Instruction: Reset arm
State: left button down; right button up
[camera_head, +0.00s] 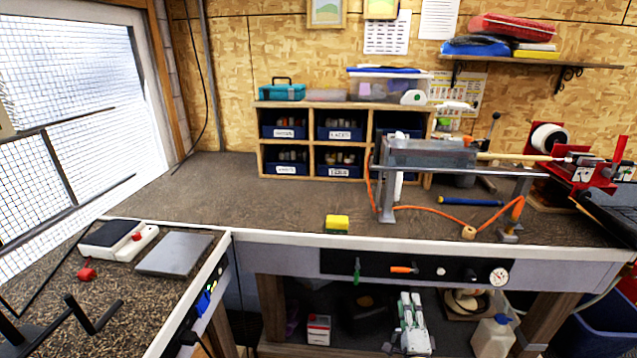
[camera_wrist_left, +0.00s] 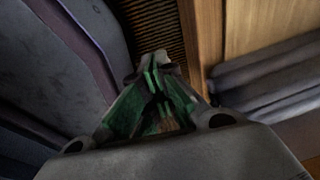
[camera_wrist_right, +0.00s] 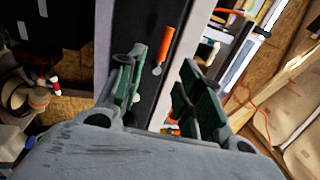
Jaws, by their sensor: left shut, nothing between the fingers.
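My right gripper (camera_head: 410,298) is low in front of the bench in the head view, its fingers pointing up below the bench's front panel. In the right wrist view my right gripper (camera_wrist_right: 161,62) has its two green-lined fingers apart, with nothing between them. An orange-handled tool (camera_wrist_right: 168,38) shows beyond the fingers. In the left wrist view my left gripper (camera_wrist_left: 155,65) is closed, with its fingertips together and nothing held. Grey surfaces and a wooden post (camera_wrist_left: 270,30) are close around it. My left gripper does not show in the head view.
The lower shelf holds a white jug (camera_head: 492,338). The middle benchtop is mostly clear.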

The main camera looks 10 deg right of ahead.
jog(key=s+a+f+n+g+y, duration=0.25)
jog(key=s+f+n, duration=0.25)
jog(key=f, duration=0.7)
jog(key=s+a+f+n+g+y, duration=0.1)
jog(key=s+f+n+g, duration=0.35)
jog(key=f, duration=0.75)
jog(key=s+a+f+n+g+y, duration=0.15)
jog(key=s+f+n, duration=0.3)
jog(key=f, duration=0.85)
jog(key=s+d+f+n+g, duration=0.1)
jog(key=s+f+n+g, duration=0.2)
jog(key=s, duration=0.7)
jog(key=s+d+f+n+g, duration=0.1)
jog(key=s+f+n+g, duration=0.2)
jog(key=s+f, duration=0.5)
jog(key=s+d+f+n+g+h, duration=0.1)
jog(key=s+f, duration=0.4)
jog(key=s, duration=0.8)
jog(key=d+n+g, duration=0.1)
jog(key=n+g, duration=0.1)
jog(key=shift+f+g, duration=0.35)
jog(key=shift+f, duration=0.05)
